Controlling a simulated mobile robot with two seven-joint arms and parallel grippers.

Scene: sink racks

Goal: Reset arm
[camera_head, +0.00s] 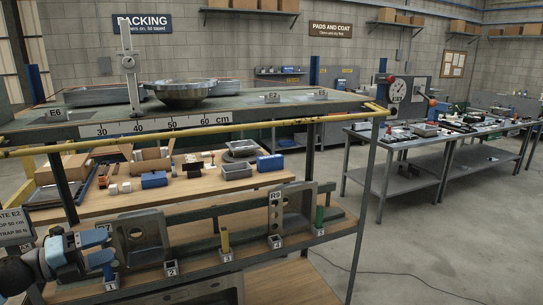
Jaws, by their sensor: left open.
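My left gripper (98,250) shows at the lower left edge, with blue parts and pale grey fingers. It is open, and I see nothing held between the fingers. It is in front of the left end of the lower rack rail, near the slot labelled 1 (112,285). I cannot tell whether it touches the rack. My right gripper is not in view.
A wooden bench (255,185) stands behind. Open floor (440,230) lies to the right.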

